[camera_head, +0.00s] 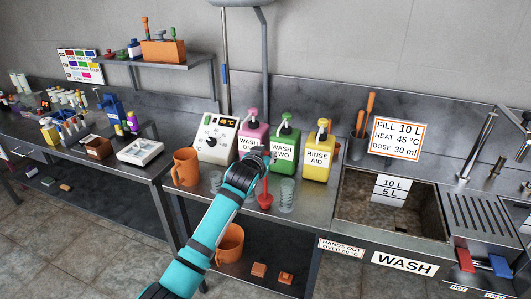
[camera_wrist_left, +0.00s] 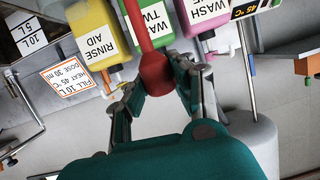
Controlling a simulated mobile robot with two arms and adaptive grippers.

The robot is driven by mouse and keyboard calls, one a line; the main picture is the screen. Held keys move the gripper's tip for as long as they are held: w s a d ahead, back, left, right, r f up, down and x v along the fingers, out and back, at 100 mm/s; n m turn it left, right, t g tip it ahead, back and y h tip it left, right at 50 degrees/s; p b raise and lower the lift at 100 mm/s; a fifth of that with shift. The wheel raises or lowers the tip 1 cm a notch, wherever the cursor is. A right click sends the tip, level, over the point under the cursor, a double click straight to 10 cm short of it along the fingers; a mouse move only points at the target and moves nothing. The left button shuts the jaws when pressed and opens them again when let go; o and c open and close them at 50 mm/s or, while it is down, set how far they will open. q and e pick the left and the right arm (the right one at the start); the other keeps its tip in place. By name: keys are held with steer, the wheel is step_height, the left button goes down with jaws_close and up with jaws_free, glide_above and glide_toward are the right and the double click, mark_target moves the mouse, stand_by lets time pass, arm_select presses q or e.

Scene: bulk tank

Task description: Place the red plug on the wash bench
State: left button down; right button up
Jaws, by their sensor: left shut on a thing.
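My left gripper (camera_head: 264,160) is shut on the red plug (camera_head: 265,198), which has a thin red stem and a wider red base. The plug hangs upright over the steel bench (camera_head: 315,208) left of the wash sink, between clear measuring cups; I cannot tell whether its base touches the bench top. In the left wrist view the red plug (camera_wrist_left: 156,72) sits between the fingertips of the left gripper (camera_wrist_left: 157,80). My right gripper is not in view.
Pink (camera_head: 253,137), green (camera_head: 284,141) and yellow (camera_head: 319,155) bottles stand close behind. An orange jug (camera_head: 186,167) and a white heater box (camera_head: 214,138) are to the left. Clear cups (camera_head: 287,194) flank the plug. The sink (camera_head: 385,210) opens to the right.

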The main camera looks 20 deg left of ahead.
arm_select(q)
steer(key=shift+f, duration=0.2)
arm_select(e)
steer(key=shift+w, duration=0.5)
arm_select(q)
steer(key=c, duration=1.1)
jaws_free()
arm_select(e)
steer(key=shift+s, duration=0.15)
arm_select(q)
steer(key=shift+r, duration=0.1)
steer(key=shift+s, duration=0.15)
steer(key=b+v, duration=0.1)
steer(key=v, duration=1)
steer(key=shift+s+r+b, duration=0.2)
steer(key=shift+s+b, duration=0.1)
steer(key=shift+b, duration=0.05)
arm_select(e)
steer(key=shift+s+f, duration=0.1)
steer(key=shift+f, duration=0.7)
